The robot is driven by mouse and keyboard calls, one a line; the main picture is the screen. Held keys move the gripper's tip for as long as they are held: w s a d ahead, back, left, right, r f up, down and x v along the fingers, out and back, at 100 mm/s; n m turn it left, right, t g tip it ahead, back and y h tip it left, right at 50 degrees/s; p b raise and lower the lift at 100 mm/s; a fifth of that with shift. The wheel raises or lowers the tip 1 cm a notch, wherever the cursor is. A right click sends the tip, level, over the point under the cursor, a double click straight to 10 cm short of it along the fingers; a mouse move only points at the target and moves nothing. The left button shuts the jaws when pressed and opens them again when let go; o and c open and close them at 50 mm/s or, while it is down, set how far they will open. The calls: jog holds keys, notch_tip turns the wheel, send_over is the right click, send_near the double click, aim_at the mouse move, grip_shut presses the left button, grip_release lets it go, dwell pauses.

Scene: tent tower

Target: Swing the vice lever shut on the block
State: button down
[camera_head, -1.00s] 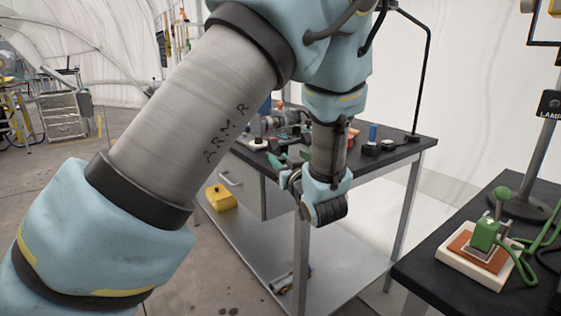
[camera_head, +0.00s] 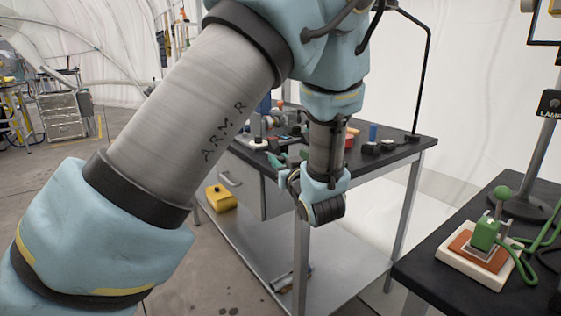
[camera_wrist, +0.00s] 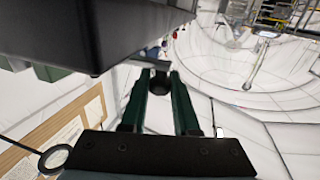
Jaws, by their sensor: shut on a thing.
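My gripper (camera_wrist: 161,88) shows in the wrist view with two dark green fingers. They are shut on a dark round knob (camera_wrist: 160,78), with a grey bar (camera_wrist: 148,63) just beyond it. This looks like the vice lever's end, but the rest of the lever is hard to make out. In the head view my gripper (camera_head: 276,160) points left at the near edge of the black-topped bench (camera_head: 400,153), partly behind my wrist. I cannot clearly make out the vice or the block in its jaws.
Small parts and a blue cylinder (camera_head: 373,132) stand on the bench. At right, a second black bench (camera_head: 430,262) holds a green fixture (camera_head: 485,234) on a white base. A large dark body (camera_wrist: 45,35) fills the wrist view's upper left.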

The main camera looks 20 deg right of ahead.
jog(key=shift+w+m+h, duration=0.2)
jog(key=shift+m+h, duration=0.1)
jog(key=shift+h, duration=0.2)
jog(key=c, duration=0.7)
grip_release()
jog(key=shift+o, duration=0.2)
jog(key=shift+s, duration=0.1)
jog(key=s+a+b, duration=0.1)
jog(key=s, duration=0.9)
jog(key=shift+s+a+b, duration=0.25)
jog(key=shift+b, duration=0.1)
